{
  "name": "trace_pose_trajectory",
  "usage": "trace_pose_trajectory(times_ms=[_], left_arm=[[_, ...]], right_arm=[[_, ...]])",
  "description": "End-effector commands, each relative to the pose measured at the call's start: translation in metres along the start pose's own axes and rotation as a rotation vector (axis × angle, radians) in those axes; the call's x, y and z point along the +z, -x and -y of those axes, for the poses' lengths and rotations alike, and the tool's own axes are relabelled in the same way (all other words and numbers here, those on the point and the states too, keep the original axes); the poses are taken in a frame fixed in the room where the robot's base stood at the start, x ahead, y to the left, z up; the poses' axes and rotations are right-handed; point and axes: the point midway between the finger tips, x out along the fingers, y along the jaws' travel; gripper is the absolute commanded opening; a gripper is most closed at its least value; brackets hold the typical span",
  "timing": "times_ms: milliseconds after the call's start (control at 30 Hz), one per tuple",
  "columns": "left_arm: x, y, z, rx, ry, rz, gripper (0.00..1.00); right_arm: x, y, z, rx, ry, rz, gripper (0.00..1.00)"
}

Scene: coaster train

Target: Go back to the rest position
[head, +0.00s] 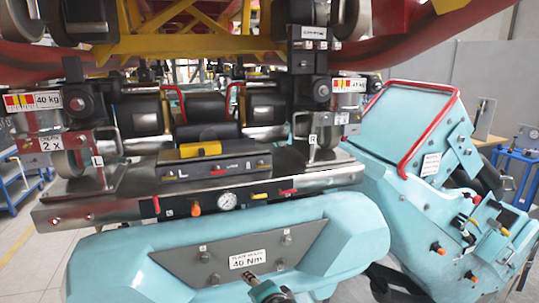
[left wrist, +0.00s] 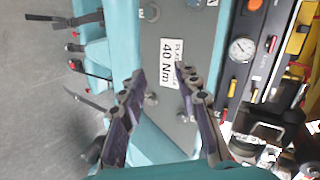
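My left gripper (left wrist: 160,74) is open and empty in the left wrist view, its two dark fingers spread apart. Behind it is the teal front piece of the coaster train (head: 110,262), with a grey plate (head: 190,262) and a white "40 Nm" label (head: 248,258). The label also shows between and beyond the fingertips in the left wrist view (left wrist: 172,62). A teal and grey gripper part, apparently my left one, pokes up at the bottom edge of the head view, just below the label. No contact with the plate can be made out. My right gripper is not in view.
Above the front piece is a metal shelf (head: 110,208) with a gauge (head: 227,200) and coloured knobs. A teal machine with a red bar (head: 430,140) and levers stands at the right. A blue cart (head: 18,185) is at the far left. Grey floor (left wrist: 45,110) lies open below.

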Motion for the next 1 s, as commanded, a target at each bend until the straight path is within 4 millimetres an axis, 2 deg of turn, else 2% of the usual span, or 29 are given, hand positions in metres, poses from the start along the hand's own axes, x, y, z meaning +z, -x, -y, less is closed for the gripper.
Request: trace_pose_trajectory(times_ms=[33, 167, 200, 300, 400, 500, 600, 1000], left_arm=[[0.026, -0.014, -0.017, 0.040, 0.048, 0.024, 0.32], [0.096, -0.040, -0.067, 0.183, 0.228, 0.080, 0.32], [0.120, -0.047, -0.088, 0.234, 0.306, 0.098, 0.32], [0.175, -0.058, -0.146, 0.357, 0.532, 0.135, 0.32], [0.210, -0.062, -0.195, 0.449, 0.753, 0.150, 0.32], [0.228, -0.062, -0.226, 0.503, 0.921, 0.151, 0.32], [0.235, -0.061, -0.242, 0.532, 1.026, 0.146, 0.32], [0.235, -0.059, -0.244, 0.547, 1.073, 0.140, 0.32]], right_arm=[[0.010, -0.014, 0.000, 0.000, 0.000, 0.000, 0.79], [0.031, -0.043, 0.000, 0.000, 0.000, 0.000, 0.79], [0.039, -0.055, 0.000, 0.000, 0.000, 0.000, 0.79], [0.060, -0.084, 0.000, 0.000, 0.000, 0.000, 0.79], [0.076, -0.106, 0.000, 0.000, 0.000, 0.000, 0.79], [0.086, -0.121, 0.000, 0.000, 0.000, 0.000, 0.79], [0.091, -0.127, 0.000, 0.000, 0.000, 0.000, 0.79], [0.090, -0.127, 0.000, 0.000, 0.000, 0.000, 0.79]])
